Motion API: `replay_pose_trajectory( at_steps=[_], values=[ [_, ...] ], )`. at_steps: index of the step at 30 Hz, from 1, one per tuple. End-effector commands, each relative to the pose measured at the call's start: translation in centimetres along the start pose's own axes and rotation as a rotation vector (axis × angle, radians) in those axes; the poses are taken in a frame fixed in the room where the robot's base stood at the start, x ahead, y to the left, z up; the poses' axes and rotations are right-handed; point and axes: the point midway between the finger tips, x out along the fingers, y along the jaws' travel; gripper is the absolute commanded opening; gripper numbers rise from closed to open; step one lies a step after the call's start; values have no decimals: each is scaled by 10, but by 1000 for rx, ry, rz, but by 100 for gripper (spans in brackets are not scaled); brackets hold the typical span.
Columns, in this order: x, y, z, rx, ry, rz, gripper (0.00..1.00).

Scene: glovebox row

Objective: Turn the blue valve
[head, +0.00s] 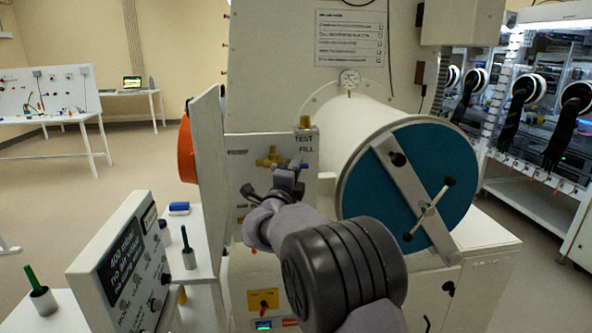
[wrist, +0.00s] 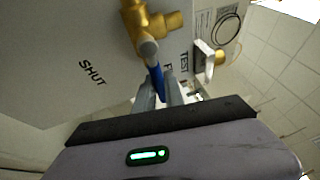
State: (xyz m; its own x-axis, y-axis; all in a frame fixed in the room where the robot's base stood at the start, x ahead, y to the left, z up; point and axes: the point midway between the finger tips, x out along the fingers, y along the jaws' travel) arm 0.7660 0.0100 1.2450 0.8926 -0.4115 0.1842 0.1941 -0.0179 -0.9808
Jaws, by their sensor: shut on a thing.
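The blue valve has a brass body (wrist: 140,22) and a blue lever (wrist: 156,78), seen close in the wrist view. My gripper (wrist: 158,92) is shut on the blue lever, with one finger on each side of it. In the head view my gripper (head: 288,178) is at the white panel, just below the brass fittings (head: 272,159). My gripper and wrist hide most of the lever there. The panel carries the words SHUT and TEST, and a third label partly hidden in the wrist view.
A large white cylinder with a teal door (head: 375,195) and a crossbar handle (head: 430,208) stands close to the right of my arm. A control box (head: 125,268) and a marker in a holder (head: 187,250) are at lower left. Open floor lies at far left.

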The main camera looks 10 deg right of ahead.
Motion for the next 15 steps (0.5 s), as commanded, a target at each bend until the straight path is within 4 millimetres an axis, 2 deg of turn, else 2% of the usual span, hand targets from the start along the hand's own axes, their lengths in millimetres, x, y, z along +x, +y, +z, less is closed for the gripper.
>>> replay_pose_trajectory(
  at_steps=[1, 11, 12, 14, 15],
  values=[
    [1, -5, 0, 0, -1, -9, 0],
    [1, -6, 0, -1, -1, -11, 0],
    [1, -6, 0, -1, -1, -11, 21],
    [1, -6, 0, -1, -1, -10, 33],
    [1, -5, 0, -1, -1, -9, 35]
  ],
)
